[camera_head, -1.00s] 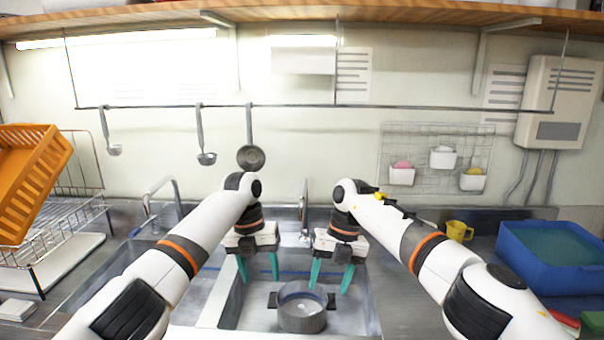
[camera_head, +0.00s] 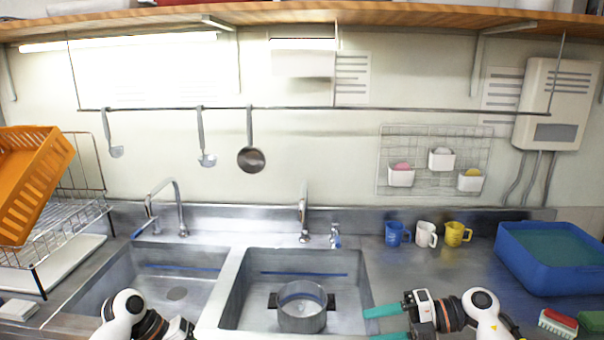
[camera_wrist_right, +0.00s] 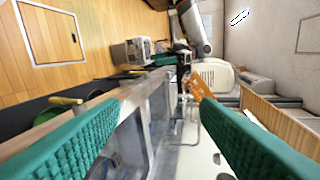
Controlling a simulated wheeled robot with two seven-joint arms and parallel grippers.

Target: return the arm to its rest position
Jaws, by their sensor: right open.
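My right gripper (camera_head: 387,322) is low at the right of the right sink, with its green fingers pointing left, apart and empty. In the right wrist view its two green fingers (camera_wrist_right: 160,130) are spread with nothing between them. My left arm shows at the bottom left, in front of the left sink; its fingers are out of the head view. A grey pot (camera_head: 302,318) with dark side handles stands in the right sink (camera_head: 348,290), clear of both arms.
A blue tub (camera_head: 540,262) is at the right. An orange basket (camera_head: 35,175) and dish rack (camera_head: 70,235) are at the left. Taps (camera_head: 303,212) rise behind the sinks.

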